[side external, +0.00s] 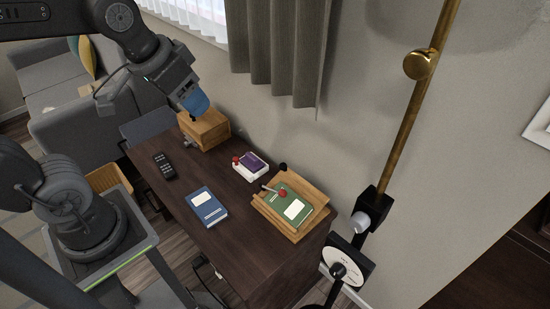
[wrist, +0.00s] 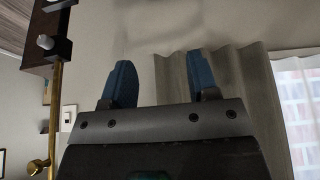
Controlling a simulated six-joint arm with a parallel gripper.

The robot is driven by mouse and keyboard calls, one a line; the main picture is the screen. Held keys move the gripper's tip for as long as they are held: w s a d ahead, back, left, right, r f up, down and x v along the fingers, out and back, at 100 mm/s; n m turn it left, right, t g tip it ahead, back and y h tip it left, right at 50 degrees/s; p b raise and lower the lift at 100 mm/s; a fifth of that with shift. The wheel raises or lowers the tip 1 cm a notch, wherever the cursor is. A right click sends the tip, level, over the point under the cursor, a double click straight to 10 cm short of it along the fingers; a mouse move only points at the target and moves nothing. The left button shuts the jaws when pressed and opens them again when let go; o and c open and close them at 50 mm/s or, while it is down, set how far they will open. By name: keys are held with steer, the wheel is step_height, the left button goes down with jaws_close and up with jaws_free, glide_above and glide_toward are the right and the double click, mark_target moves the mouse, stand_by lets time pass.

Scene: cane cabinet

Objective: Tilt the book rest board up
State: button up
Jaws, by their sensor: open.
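The book rest (side external: 260,205) is a light wooden board at the right end of the dark desk. A green book (side external: 290,208) with a white label lies on it, with a small red ball-shaped knob (side external: 283,193) on a grey rod over the book. The board lies low, close to the desk top. My gripper (side external: 197,103) is above the wooden box at the far end of the desk, well left of the book rest. In the wrist view its two blue fingers (wrist: 160,85) are apart with nothing between them. The book rest is not in the wrist view.
The dark desk (side external: 235,240) also bears a blue book (side external: 207,206), a black remote (side external: 164,166), a white tray (side external: 249,176) with a purple item, and a wooden box (side external: 205,130). A brass pole (side external: 405,120) stands right of the desk. A curtain (side external: 280,50) hangs behind.

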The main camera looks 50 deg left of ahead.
steer(key=w+a+f+g, duration=0.2)
steer(key=w, duration=1.1)
steer(key=n+g+h, duration=0.1)
steer(key=n+g, duration=0.2)
glide_above(283, 165)
steer(key=a, duration=0.2)
step_height(283, 165, down, 29)
steer(key=f, duration=0.4)
steer(key=d+f, duration=0.1)
steer(key=f, duration=0.8)
steer(key=shift+d+f, duration=0.35)
steer(key=shift+d, duration=0.05)
steer(key=shift+c, duration=0.4)
jaws_close()
